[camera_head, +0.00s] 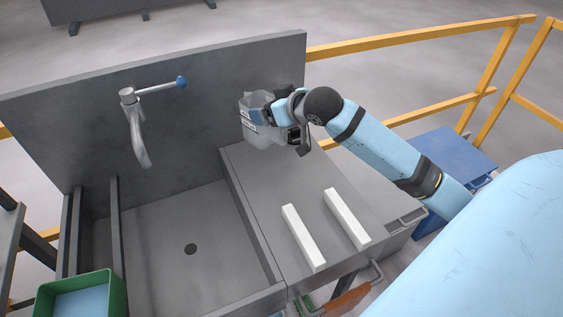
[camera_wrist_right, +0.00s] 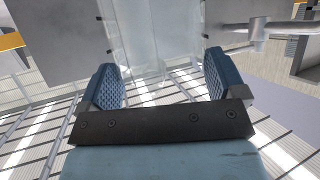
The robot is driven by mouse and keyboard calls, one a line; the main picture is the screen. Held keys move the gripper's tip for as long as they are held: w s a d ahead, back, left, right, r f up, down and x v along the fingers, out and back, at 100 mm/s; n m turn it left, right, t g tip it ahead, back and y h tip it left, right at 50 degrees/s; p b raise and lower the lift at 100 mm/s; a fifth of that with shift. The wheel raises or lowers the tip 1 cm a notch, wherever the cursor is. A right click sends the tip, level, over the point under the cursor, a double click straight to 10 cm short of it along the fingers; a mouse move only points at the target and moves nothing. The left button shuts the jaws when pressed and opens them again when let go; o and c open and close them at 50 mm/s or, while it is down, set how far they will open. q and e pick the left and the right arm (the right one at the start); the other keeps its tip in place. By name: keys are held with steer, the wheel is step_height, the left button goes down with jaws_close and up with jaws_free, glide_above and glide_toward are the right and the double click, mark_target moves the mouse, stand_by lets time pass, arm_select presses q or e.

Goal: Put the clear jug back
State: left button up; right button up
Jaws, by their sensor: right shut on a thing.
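The clear jug (camera_head: 262,138) is held up at the back of the stone slab (camera_head: 295,200), in front of the upright grey back panel. My right gripper (camera_head: 260,115) is shut on the jug, and its wrist and fingers hide part of it. I cannot tell whether the jug's base touches the slab. In the right wrist view the two blue padded fingers of the right gripper (camera_wrist_right: 160,78) stand apart on either side of the see-through jug (camera_wrist_right: 165,35). My left gripper is not in view.
Two white bars (camera_head: 303,238) (camera_head: 347,218) lie on the slab in front of the jug. A sink (camera_head: 190,220) with a tap (camera_head: 137,130) is on the left. A green bin (camera_head: 115,290) is at the lower left. Yellow rails (camera_head: 430,35) and a blue table (camera_head: 445,150) are at right.

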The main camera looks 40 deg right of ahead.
steer(key=shift+d+f, duration=0.2)
steer(key=shift+d, duration=0.05)
step_height(320, 180, down, 19)
steer(key=shift+f+p, duration=0.15)
steer(key=shift+p, duration=0.25)
steer(key=shift+a, duration=0.1)
steer(key=o, duration=1.7)
steer(key=shift+f, duration=0.15)
steer(key=shift+c, duration=0.2)
steer(key=v, duration=1.2)
steer(key=shift+b, duration=0.35)
steer(key=shift+s, duration=0.15)
